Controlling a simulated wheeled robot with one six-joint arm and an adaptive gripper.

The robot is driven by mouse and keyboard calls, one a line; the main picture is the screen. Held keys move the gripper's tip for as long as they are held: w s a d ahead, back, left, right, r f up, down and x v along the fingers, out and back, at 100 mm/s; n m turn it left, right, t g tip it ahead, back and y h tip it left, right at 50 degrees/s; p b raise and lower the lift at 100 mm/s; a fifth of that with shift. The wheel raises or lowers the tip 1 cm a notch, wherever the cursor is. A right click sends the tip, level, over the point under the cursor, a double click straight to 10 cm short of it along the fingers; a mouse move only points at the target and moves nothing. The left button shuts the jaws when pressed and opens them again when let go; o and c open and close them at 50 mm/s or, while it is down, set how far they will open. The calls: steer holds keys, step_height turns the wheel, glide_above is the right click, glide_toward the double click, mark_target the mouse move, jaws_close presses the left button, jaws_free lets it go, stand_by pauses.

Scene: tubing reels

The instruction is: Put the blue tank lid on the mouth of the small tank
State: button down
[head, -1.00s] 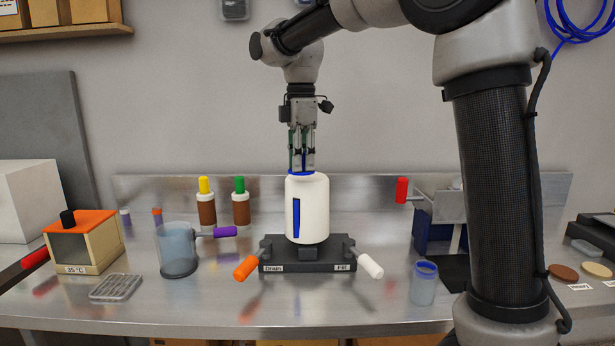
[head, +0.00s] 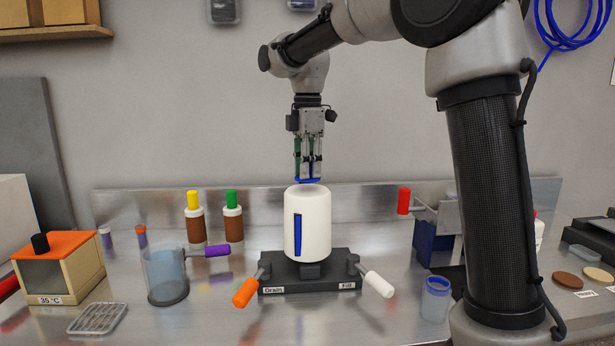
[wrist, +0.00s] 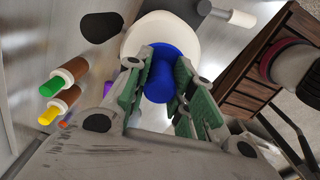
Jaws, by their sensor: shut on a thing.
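The small tank (head: 315,226) is a white upright cylinder with a blue vertical window strip, standing on a dark base (head: 308,274) with labels "Drain" and "Fill". My gripper (head: 308,174) is above the tank, pointing down, and is shut on the blue tank lid (head: 308,181). In the wrist view the blue lid (wrist: 160,75) sits between the green finger pads, with the white tank (wrist: 180,32) behind it. In the head view the lid is just above the tank's top, slightly left of its middle. The mouth itself is hidden.
An orange handle (head: 246,291) and a white handle (head: 377,284) stick out from the base. A clear jug with a purple handle (head: 217,250) stands left, a blue-rimmed jar (head: 436,298) right. Brown bottles (head: 195,224) with yellow and green caps stand behind left.

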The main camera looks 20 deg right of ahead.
steer(key=shift+f, duration=1.15)
steer(key=c, duration=1.2)
jaws_free()
steer(key=shift+f, duration=0.15)
